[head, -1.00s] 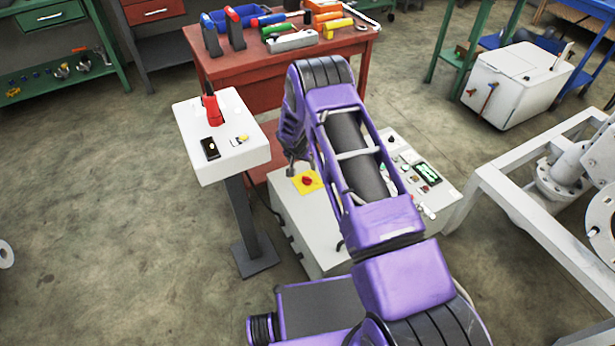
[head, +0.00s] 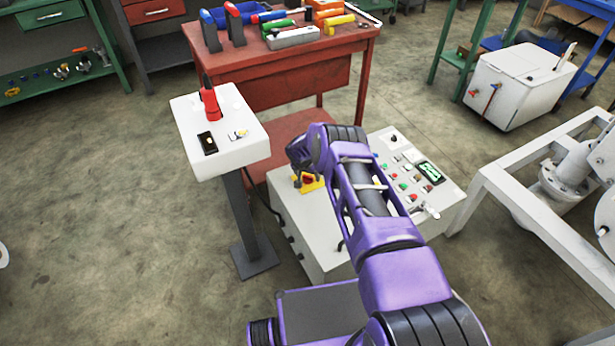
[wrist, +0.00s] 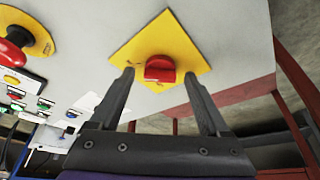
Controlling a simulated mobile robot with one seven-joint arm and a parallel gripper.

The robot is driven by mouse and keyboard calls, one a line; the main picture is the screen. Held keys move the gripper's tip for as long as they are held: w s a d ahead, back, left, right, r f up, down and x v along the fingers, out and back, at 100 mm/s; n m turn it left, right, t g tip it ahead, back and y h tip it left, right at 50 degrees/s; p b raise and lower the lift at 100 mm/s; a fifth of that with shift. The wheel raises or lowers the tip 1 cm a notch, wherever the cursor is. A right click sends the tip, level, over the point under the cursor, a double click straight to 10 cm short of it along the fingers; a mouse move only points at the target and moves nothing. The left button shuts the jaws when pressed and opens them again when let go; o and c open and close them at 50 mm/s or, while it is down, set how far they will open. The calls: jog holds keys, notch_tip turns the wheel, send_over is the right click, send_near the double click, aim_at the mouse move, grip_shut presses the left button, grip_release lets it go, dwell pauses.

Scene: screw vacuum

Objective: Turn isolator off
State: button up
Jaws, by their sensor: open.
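The isolator is a red rotary knob (wrist: 160,69) on a yellow diamond plate (wrist: 182,45), fixed to the white control cabinet (wrist: 240,30). In the head view the red knob (head: 308,180) sits on the cabinet's near left part, partly covered by my gripper. My gripper (wrist: 160,75) is open, with one finger on each side of the knob. The fingertips reach over the plate's lower edges. Gaps show between the fingers and the knob, and I cannot tell whether the tips touch the plate.
A red emergency button (wrist: 14,48) on a round yellow plate and several coloured buttons share the panel. A white pedestal box (head: 240,150) stands to the left. A red workbench (head: 300,70) with tools is behind. A white frame (head: 500,190) stands at right.

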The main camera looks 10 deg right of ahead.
grip_shut()
dwell(0.4)
jog(key=shift+n, duration=0.3)
jog(key=n, duration=0.1)
jog(key=n+y, duration=0.1)
jog(key=n, duration=0.1)
jog(key=shift+d+n+t+y, duration=0.2)
jog(key=shift+n+t+y, duration=0.1)
jog(key=n+y, duration=0.1)
jog(key=n, duration=0.2)
jog(key=shift+n, duration=0.3)
jog(key=n+y, duration=0.1)
jog(key=n, duration=0.1)
jog(key=n+y, duration=0.1)
jog(key=n, duration=0.1)
jog(key=shift+d+g, duration=0.15)
jog(key=shift+g, duration=0.25)
jog(key=shift+w+n+g+y, duration=0.1)
jog(key=shift+n+g+y, duration=0.4)
jog(key=shift+n, duration=1.9)
